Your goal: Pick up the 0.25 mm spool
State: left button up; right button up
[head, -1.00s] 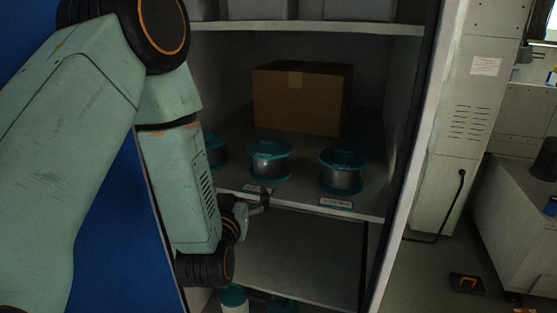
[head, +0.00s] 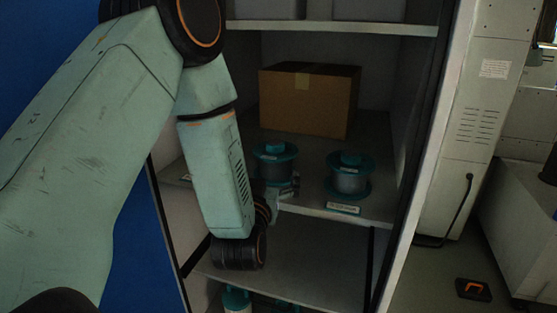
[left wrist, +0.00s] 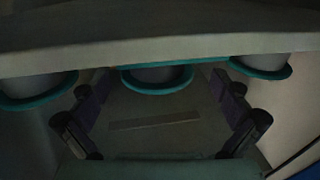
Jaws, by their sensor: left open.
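Two grey spools with teal flanges stand on the middle shelf in the head view, a left one (head: 272,163) and a right one (head: 349,182). The label (head: 343,208) below the right spool is too small to read, so I cannot tell which is 0.25 mm. My left gripper (head: 289,189) is at the shelf's front edge, just before the left spool; it is open. In the left wrist view, three spools show: left (left wrist: 35,90), middle (left wrist: 155,78) and right (left wrist: 262,67). The middle one appears between my open fingers (left wrist: 162,112), with no visible grip. My right gripper is out of view.
A cardboard box (head: 309,101) stands at the back of the shelf (head: 300,207). Grey bins (head: 368,9) are on the shelf above. The cabinet's side walls bound the shelf.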

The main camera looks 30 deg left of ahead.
aim_at(273, 168)
pick_arm(q)
jog(key=x, duration=0.2)
jog(key=p+x, duration=0.1)
jog(key=x, duration=0.2)
jog(key=shift+w+d, duration=0.15)
jog(key=shift+d, duration=0.05)
jog(key=shift+w+r+p, duration=0.1)
jog(key=shift+w+p, duration=0.25)
jog(key=shift+w+a+r, duration=0.1)
jog(key=shift+w+a, duration=0.15)
jog(key=shift+w, duration=0.05)
jog(key=shift+w+a+f, duration=0.25)
jog(key=shift+a, duration=0.05)
jog(key=shift+w+d, duration=0.1)
jog(key=shift+d, duration=0.05)
jog(key=c, duration=0.3)
jog(key=shift+s+d+r, duration=0.15)
jog(key=shift+s, duration=0.05)
jog(key=c, duration=1.5)
jog(key=shift+c, duration=0.3)
